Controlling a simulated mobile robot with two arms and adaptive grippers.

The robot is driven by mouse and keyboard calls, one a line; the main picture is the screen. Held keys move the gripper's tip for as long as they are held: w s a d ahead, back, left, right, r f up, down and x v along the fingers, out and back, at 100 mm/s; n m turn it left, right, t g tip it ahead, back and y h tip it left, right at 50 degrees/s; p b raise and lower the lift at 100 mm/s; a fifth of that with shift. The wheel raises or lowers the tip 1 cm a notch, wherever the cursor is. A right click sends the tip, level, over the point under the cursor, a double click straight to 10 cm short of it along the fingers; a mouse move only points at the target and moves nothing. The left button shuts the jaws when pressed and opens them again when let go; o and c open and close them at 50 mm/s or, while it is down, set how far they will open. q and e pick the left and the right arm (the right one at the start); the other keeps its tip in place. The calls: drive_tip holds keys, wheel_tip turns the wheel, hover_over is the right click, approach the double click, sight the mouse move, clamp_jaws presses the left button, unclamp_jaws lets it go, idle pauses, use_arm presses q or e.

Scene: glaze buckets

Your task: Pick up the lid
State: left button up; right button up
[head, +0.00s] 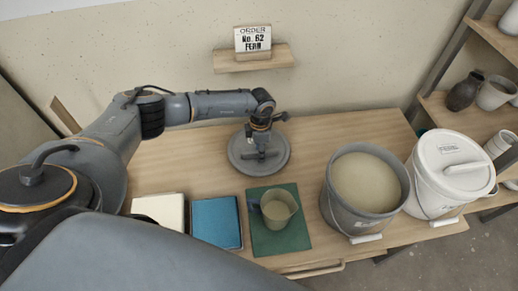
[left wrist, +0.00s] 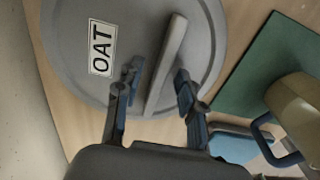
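The grey round lid (head: 280,154) lies flat on the wooden table near the wall. In the left wrist view the lid (left wrist: 80,55) carries a label reading "OAT" and a raised bar handle (left wrist: 166,65). My left gripper (head: 260,153) points down over the lid. In the left wrist view its fingers (left wrist: 157,72) are spread, one on each side of the handle, with gaps visible between fingers and bar. I cannot tell how far the tips are above the lid. My right gripper is not in view.
An open grey bucket of glaze (head: 367,185) and a white lidded bucket (head: 449,170) stand at right. A jug (head: 279,208) sits on a green mat (head: 290,240), beside a blue slab (head: 216,222) and a white one (head: 160,209).

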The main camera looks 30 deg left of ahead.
use_arm(q)
drive_tip(key=shift+f+b, duration=0.2)
drive_tip(key=shift+b, duration=0.1)
idle(0.4)
clamp_jaws()
